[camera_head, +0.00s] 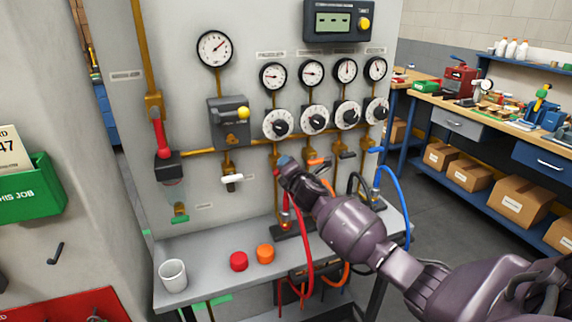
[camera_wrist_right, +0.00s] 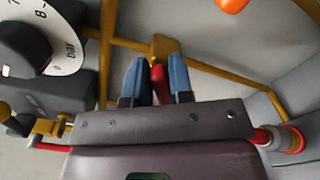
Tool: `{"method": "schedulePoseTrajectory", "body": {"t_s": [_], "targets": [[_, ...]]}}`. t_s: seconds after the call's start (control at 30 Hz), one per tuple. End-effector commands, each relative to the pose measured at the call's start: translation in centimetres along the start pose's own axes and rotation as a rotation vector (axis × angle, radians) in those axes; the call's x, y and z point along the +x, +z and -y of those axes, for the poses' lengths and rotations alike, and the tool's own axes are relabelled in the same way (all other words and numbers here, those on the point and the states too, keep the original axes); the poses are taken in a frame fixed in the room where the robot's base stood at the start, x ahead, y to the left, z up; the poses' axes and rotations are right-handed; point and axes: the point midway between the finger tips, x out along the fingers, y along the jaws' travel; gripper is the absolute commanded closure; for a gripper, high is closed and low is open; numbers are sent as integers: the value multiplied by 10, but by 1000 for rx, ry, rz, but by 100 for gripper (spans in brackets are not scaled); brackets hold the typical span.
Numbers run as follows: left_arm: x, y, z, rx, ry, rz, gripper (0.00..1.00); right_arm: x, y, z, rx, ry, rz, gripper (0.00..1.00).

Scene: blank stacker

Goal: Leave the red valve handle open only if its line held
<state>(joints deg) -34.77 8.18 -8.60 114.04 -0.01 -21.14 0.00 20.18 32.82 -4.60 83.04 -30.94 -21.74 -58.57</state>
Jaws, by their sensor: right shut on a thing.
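My right gripper (camera_head: 284,162) is at the leftmost of the outlet valves, below the first dial (camera_head: 278,123). In the right wrist view its blue fingertips (camera_wrist_right: 158,80) are closed on the red valve handle (camera_wrist_right: 157,73), which shows between them, in front of a brass fitting (camera_wrist_right: 163,47). In the head view the gripper mostly hides this handle. The small gauge (camera_head: 273,76) above that line has a needle I cannot read exactly. A red hose (camera_head: 307,245) hangs below my right arm. My left gripper is not in view.
Other dials and gauges stand to the right, with orange, black and blue hoses (camera_head: 397,190). A display (camera_head: 340,21) shows dashes. The shelf (camera_head: 205,285) holds a white cup (camera_head: 173,275), a red cap (camera_head: 239,261) and an orange cap (camera_head: 265,253).

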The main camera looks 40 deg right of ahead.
Motion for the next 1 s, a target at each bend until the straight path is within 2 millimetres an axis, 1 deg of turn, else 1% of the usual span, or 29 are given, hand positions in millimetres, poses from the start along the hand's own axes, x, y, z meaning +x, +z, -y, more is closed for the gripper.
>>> {"method": "schedulePoseTrajectory", "body": {"t_s": [0.2, 0.5, 0.73, 1.0], "targets": [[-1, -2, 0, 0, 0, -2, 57, 0, -1, 4, 204, -2, 0, 100], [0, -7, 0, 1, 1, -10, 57, 0, -3, 8, 426, -2, -1, 100], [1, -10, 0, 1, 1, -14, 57, 0, -3, 10, 526, -2, -1, 100], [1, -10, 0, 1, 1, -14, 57, 0, -4, 11, 569, -2, -1, 100]]}}
